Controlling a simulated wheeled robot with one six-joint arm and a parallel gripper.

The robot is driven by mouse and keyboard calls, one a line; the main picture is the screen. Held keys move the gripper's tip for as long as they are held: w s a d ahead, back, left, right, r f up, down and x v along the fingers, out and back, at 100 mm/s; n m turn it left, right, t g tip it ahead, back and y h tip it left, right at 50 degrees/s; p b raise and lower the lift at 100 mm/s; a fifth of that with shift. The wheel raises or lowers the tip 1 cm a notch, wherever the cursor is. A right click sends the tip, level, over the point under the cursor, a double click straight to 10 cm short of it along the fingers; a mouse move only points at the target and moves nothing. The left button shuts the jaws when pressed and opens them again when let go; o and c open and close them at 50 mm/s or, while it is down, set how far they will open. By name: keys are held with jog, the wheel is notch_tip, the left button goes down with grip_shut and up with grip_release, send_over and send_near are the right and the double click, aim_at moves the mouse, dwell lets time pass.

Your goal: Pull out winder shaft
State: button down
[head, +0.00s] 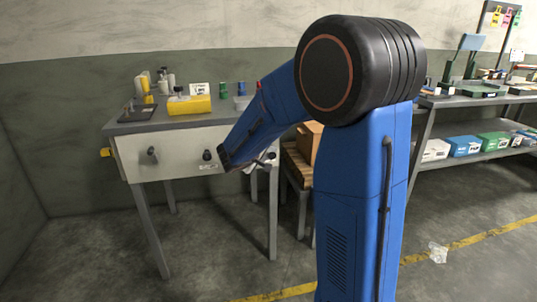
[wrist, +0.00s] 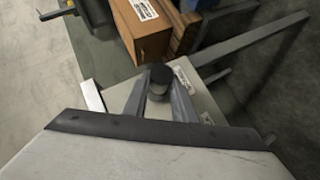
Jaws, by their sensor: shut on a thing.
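A pale cabinet front (head: 180,152) under the bench top carries two dark round fittings, a left one (head: 152,155) and a middle one (head: 207,155). My gripper (head: 268,158) is at the right end of this front, partly hidden by my blue arm. In the wrist view my gripper (wrist: 160,92) is shut on a black round-ended knob, which I take to be the winder shaft (wrist: 160,75). The knob shows between the two grey fingers. I cannot tell how far the shaft stands out, since its base is hidden.
A yellow box (head: 189,105), bottles and small cans stand on the bench top (head: 150,125). A brown box (wrist: 150,30) on a wooden stand is close beyond my gripper. A shelf unit (head: 470,150) stands at the right. The floor in front is mostly clear.

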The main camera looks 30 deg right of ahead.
jog(key=shift+s, duration=0.15)
jog(key=shift+s+a, duration=0.2)
jog(key=shift+s, duration=0.45)
jog(key=shift+s+a, duration=0.2)
jog(key=shift+s, duration=0.5)
jog(key=shift+s+a, duration=0.2)
jog(key=shift+s, duration=0.45)
jog(key=shift+s, duration=0.15)
jog(key=s, duration=0.1)
jog(key=s+a, duration=0.1)
jog(key=shift+s, duration=0.3)
jog(key=shift+d, duration=0.15)
